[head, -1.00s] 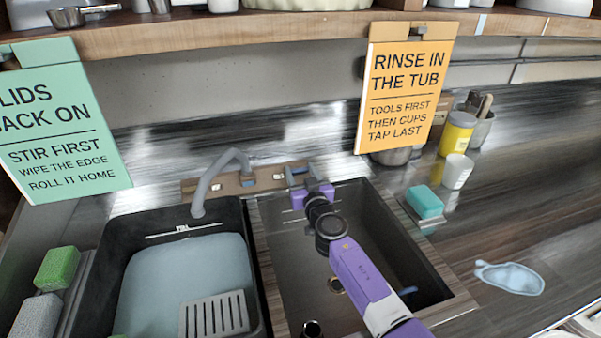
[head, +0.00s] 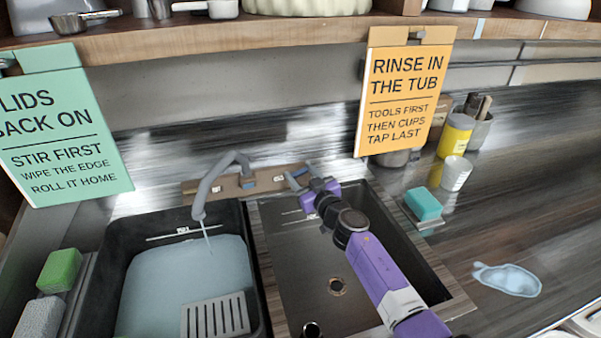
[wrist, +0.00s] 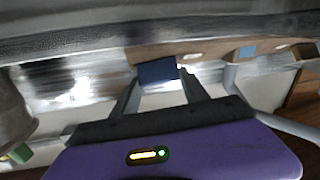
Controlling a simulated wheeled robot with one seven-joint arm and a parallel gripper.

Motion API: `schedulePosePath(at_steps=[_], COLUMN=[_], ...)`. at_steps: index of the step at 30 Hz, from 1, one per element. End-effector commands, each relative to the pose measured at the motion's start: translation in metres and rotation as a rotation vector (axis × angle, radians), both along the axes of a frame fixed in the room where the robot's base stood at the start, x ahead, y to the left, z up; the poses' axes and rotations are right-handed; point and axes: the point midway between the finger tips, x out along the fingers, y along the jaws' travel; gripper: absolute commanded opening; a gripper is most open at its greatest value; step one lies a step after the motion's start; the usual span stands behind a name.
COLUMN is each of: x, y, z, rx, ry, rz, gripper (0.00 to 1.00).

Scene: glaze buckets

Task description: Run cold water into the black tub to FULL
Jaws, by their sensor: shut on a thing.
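The black tub (head: 105,275) stands at the left with pale blue water (head: 165,275) in it. A white FULL line (head: 190,234) is on its far inner wall, and the water surface looks a little below it. The grey spout (head: 205,187) curves over the tub, and a thin stream (head: 207,238) falls from it into the water. My gripper (head: 298,177) is at the right end of the wooden tap panel (head: 225,188). In the wrist view its fingers (wrist: 158,88) are shut on a dark blue tap handle (wrist: 158,72).
A slotted grey rack (head: 215,316) is at the tub's near right corner. The sink basin (head: 305,255) under my arm looks empty. A green sponge (head: 60,270) is at the left, a teal one (head: 423,203) at the right. An orange sign (head: 405,90) hangs behind.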

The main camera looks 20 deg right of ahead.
Motion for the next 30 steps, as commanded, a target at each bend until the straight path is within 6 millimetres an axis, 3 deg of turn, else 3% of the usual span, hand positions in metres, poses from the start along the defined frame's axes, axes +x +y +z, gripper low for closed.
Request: schedulePosePath(at_steps=[15, 30], x=[0.0011, 0.0009], y=[-0.0035, -0.0031], z=[0.0011, 0.0001], rx=[-0.19, -0.221], ry=[0.001, 0.001], rz=[0.253, 0.295], gripper=[0.12, 0.12])
